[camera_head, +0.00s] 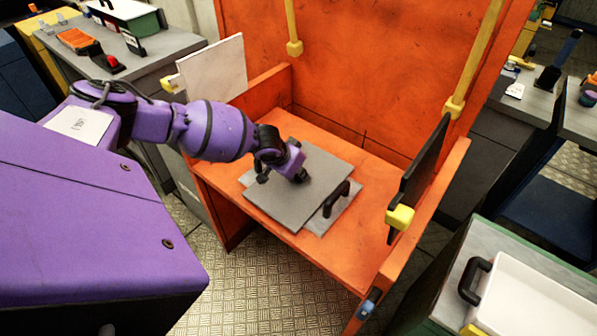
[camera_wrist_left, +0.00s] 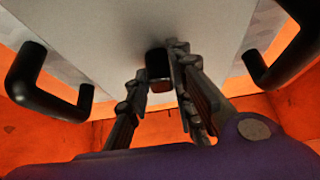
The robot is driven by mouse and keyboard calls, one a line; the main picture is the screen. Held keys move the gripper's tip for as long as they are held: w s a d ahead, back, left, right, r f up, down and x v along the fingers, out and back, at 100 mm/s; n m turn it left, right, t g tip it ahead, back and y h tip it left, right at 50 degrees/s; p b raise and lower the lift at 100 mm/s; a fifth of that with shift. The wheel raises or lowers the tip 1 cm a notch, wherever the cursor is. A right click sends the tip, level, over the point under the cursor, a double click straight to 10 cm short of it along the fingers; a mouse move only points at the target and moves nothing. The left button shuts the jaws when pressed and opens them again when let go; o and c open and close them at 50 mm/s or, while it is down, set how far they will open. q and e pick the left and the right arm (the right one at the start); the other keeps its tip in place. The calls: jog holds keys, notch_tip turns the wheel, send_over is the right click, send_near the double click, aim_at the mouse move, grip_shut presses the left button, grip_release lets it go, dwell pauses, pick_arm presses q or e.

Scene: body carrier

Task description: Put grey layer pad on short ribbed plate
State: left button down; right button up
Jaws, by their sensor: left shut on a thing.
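The grey layer pad (camera_head: 285,208) is a flat, dark grey square above the orange deck. The short ribbed plate (camera_head: 325,222) is a lighter grey plate mostly hidden beneath it. The plate's edges show at the right and left of the pad, and one black handle (camera_head: 336,198) stands at its right. I cannot tell whether pad and plate touch. My right gripper is not in view.
The orange carrier (camera_head: 350,155) has a tall back wall and side rims around the deck. A dark panel (camera_head: 417,180) stands at the right and a white panel (camera_head: 212,68) at the left. The deck's far right is bare.

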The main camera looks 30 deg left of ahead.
pick_arm(q)
jog(key=c, duration=1.5)
grip_release()
jog(key=shift+c, duration=0.2)
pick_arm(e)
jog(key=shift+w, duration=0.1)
pick_arm(q)
jog(key=p+v, duration=0.1)
jog(key=v, duration=1.1)
jog(key=shift+p, duration=0.4)
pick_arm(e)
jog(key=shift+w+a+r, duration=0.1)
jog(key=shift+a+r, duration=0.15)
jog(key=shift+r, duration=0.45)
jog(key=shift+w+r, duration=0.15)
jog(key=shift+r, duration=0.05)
